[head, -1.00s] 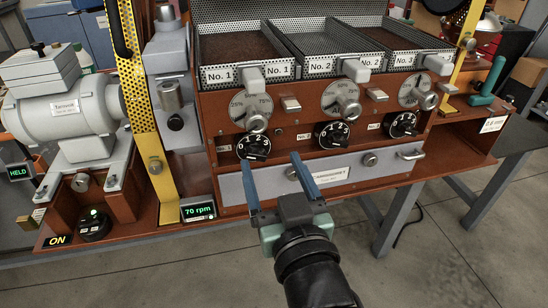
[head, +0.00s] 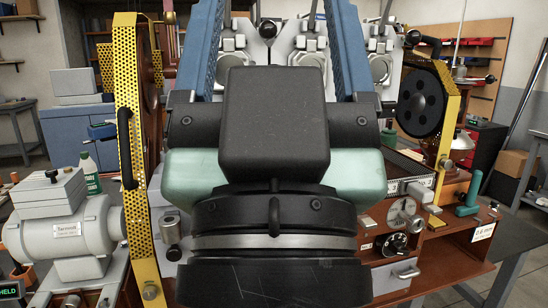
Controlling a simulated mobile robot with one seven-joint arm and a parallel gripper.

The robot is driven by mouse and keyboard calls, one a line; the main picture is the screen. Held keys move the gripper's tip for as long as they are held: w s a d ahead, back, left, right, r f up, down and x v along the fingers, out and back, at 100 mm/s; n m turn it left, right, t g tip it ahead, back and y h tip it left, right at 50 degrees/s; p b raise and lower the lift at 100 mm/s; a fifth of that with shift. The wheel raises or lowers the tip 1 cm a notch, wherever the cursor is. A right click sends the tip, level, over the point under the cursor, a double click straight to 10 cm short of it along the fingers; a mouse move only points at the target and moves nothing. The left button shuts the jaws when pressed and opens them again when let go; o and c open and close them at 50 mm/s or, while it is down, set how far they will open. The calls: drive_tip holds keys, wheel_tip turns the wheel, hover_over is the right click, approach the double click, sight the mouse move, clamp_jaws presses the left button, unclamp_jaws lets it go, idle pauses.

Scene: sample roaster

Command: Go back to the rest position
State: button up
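My gripper (head: 272,45) is raised close in front of the head camera and fills the middle of the view. Its two blue fingers stand wide apart and point up and away, with nothing between them. The sample roaster (head: 440,262) stands behind it. My gripper and wrist hide most of the roaster's front, with the No. 1 and No. 2 trays and their knobs.
A grey motor (head: 70,236) sits at the left beside a yellow perforated guard (head: 130,150). Another yellow-edged guard (head: 428,100) stands at the right. A teal handle (head: 470,190) rises at the right end. Open floor shows at the lower right corner.

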wheel_tip(320, 180, up, 18)
drive_tip(key=p, duration=1.6)
wheel_tip(320, 180, down, 51)
drive_tip(key=b, duration=5.1)
